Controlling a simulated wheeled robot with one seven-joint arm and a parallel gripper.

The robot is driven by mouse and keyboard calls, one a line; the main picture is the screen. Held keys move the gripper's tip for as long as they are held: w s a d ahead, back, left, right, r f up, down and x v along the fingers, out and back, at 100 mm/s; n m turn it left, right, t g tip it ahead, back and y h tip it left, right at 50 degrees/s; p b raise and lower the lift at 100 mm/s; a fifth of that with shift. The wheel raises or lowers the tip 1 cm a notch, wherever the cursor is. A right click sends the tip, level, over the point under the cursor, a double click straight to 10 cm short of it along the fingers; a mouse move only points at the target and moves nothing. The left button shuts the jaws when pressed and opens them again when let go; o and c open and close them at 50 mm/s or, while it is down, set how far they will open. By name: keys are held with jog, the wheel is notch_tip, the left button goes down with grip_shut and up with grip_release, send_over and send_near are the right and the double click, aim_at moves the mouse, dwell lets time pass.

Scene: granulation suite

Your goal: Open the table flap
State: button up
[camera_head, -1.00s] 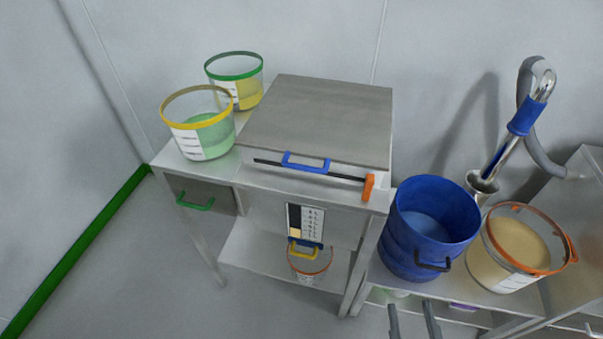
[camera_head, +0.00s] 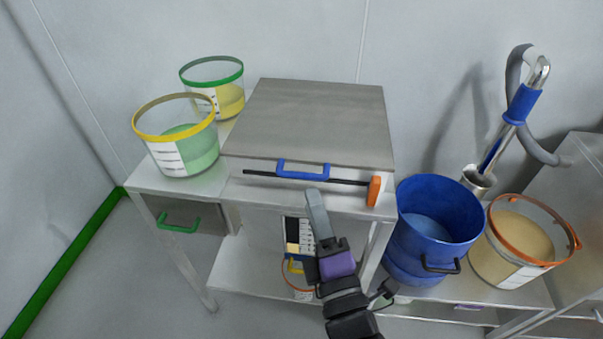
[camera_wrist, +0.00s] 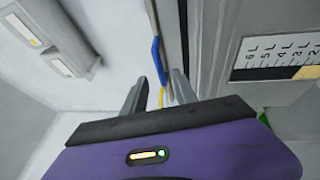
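The table flap (camera_head: 310,120) is a flat grey metal panel lying closed on top of the table. A blue handle (camera_head: 302,170) is fixed at its front edge. My gripper (camera_head: 313,196) is just below and in front of this handle, pointing up at it. In the wrist view my gripper (camera_wrist: 160,88) has its fingers spread with a gap between them. The blue handle (camera_wrist: 157,60) shows ahead of that gap, apparently not gripped. Whether a finger touches it I cannot tell.
Yellow-rimmed (camera_head: 178,150) and green-rimmed (camera_head: 215,100) buckets stand left. A blue drum (camera_head: 435,225) and an orange-rimmed bucket (camera_head: 520,250) stand right. A green-handled drawer (camera_head: 178,222) is at left.

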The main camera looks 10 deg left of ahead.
aim_at(304, 176)
jog(key=x, duration=0.7)
jog(key=shift+w+r, duration=0.1)
jog(key=shift+w, duration=0.15)
grip_shut()
dwell(1.2)
